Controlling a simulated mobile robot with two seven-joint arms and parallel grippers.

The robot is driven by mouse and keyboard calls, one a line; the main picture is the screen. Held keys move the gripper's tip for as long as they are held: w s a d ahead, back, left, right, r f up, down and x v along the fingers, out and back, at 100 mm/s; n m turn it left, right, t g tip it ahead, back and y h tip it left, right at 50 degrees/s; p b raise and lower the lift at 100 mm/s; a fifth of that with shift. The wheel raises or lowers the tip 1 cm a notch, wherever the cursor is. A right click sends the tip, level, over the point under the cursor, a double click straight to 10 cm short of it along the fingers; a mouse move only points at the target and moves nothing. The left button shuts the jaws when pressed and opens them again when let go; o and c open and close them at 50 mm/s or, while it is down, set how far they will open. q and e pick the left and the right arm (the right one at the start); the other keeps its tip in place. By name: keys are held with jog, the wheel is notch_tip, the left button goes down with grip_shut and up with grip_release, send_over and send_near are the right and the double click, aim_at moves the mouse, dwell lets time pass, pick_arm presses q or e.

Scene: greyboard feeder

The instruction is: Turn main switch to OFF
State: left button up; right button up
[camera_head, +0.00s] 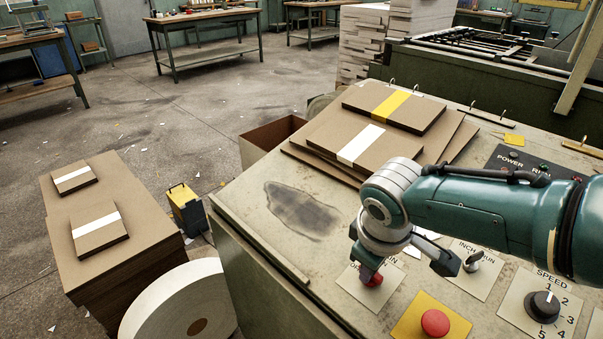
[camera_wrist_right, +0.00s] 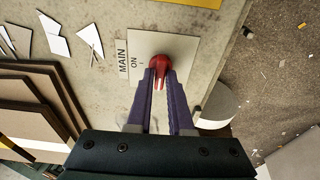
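The main switch is a red knob (camera_head: 373,280) on a pale plate on the sloping console. It also shows as a red knob (camera_wrist_right: 159,63) in the right wrist view, beside the printed words MAIN and ON. My right gripper (camera_head: 368,272) reaches down to it from the right. In the wrist view its two purple fingers (camera_wrist_right: 160,76) lie close together on either side of the knob's red grip, which shows between the tips. My left gripper is not in view.
A red push button (camera_head: 435,322) on a yellow plate, an INCH/RUN switch (camera_head: 472,262) and a black SPEED knob (camera_head: 543,305) are close by on the console. Banded board stacks (camera_head: 362,140) lie behind the gripper. The console's left part is mostly bare.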

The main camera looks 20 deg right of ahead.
jog(key=o, duration=0.4)
jog(key=shift+c, duration=0.2)
jog(key=p+v, duration=0.6)
jog(key=v, duration=0.4)
